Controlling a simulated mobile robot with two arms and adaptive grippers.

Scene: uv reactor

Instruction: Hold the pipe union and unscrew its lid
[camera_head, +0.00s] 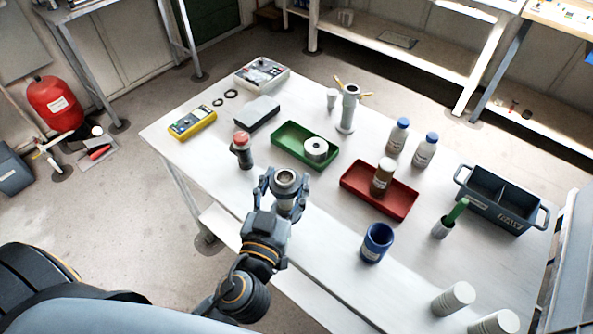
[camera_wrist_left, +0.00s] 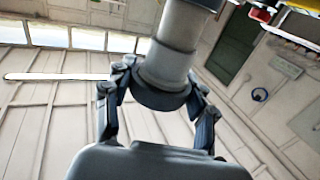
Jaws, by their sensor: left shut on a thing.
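My left gripper (camera_head: 284,188) reaches in from the bottom left over the table's near edge. Its fingers are shut around a grey cylindrical part, the pipe union (camera_head: 286,177), which shows a round top rim with a darker centre. In the left wrist view the pipe union (camera_wrist_left: 173,55) looks light grey with a dark collar at its lower end, and my left gripper (camera_wrist_left: 162,84) has a finger on each side. I cannot tell which part is the lid. My right gripper is not in view.
On the white table (camera_head: 215,190) stand a red-capped bottle (camera_head: 242,150), a green tray (camera_head: 288,140), a red tray (camera_head: 362,196), a blue cup (camera_head: 377,243) and a dark divided crate (camera_head: 510,213). White cylinders (camera_head: 453,299) stand at the near right. Bare table lies right of the gripper.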

